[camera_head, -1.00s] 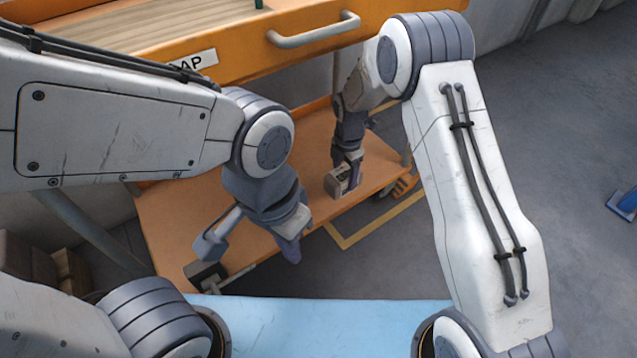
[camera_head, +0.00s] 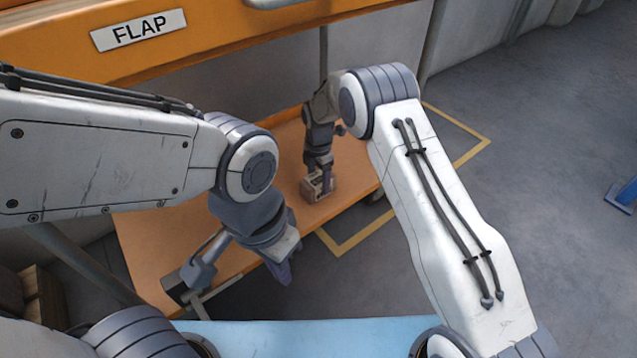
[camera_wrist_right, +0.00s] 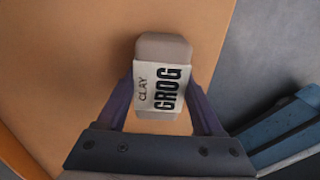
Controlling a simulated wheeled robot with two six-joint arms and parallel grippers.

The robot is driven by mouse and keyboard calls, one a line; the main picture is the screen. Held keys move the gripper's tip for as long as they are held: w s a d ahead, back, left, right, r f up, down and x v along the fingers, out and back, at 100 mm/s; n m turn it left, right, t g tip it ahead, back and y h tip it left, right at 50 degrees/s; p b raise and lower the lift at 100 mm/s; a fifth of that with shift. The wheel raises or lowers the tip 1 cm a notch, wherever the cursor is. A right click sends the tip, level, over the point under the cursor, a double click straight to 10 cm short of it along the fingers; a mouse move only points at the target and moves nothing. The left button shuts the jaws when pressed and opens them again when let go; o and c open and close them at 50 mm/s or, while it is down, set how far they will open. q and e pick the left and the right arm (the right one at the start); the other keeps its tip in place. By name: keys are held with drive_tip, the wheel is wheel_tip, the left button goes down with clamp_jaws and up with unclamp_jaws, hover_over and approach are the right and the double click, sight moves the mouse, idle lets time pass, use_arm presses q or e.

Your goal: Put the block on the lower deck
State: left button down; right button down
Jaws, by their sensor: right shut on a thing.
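The block (camera_head: 312,190) is a small greyish-beige brick; its white CLAY GROG label shows in the right wrist view (camera_wrist_right: 158,88). My right gripper (camera_head: 322,184) is shut on the block, with one finger on each side of it in the right wrist view (camera_wrist_right: 163,108). The block is over the right part of the orange lower deck (camera_head: 160,235), inside its front edge. I cannot tell whether it touches the deck. My left gripper (camera_head: 283,270) hangs near the deck's front edge, away from the block; its finger opening is not clear.
An orange upper deck with a FLAP label (camera_head: 138,30) overhangs the lower deck. A light blue surface (camera_head: 310,338) lies in front. Brown boxes (camera_head: 40,298) stand at lower left. A blue object (camera_head: 622,194) is on the grey floor at right.

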sight(319, 178)
drive_tip(key=shift+r, duration=0.15)
unclamp_jaws()
drive_tip(key=shift+f, duration=0.2)
drive_tip(key=shift+r, duration=0.2)
wheel_tip(319, 178, up, 8)
drive_tip(key=p, duration=0.4)
drive_tip(key=shift+f+p, duration=0.25)
drive_tip(key=shift+p, duration=0.15)
